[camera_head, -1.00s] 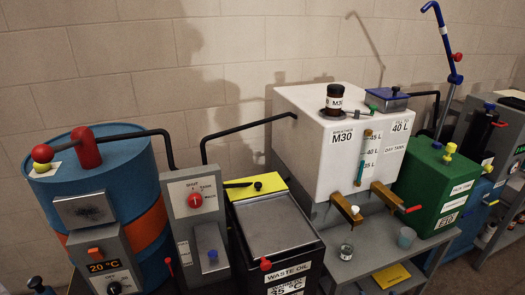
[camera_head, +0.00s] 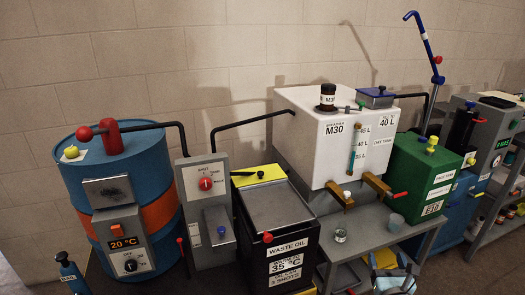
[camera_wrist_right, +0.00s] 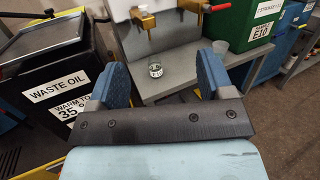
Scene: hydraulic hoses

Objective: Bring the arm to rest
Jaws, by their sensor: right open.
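My right gripper (camera_head: 394,270) shows at the bottom right of the head view, in front of the grey bench. In the right wrist view its two blue-padded fingers stand wide apart with nothing between them (camera_wrist_right: 164,80). A small glass jar (camera_head: 340,235) stands on the bench below the brass taps; in the wrist view the jar (camera_wrist_right: 155,70) appears beyond the fingers, apart from them. My left gripper is not in view.
The black waste oil bin (camera_head: 285,235) stands left of the bench (camera_head: 360,225). The white day tank (camera_head: 305,140) and green container (camera_head: 420,165) are behind. A blue drum (camera_head: 85,195) is at the left. Bare floor (camera_wrist_right: 285,130) shows at the wrist view's right.

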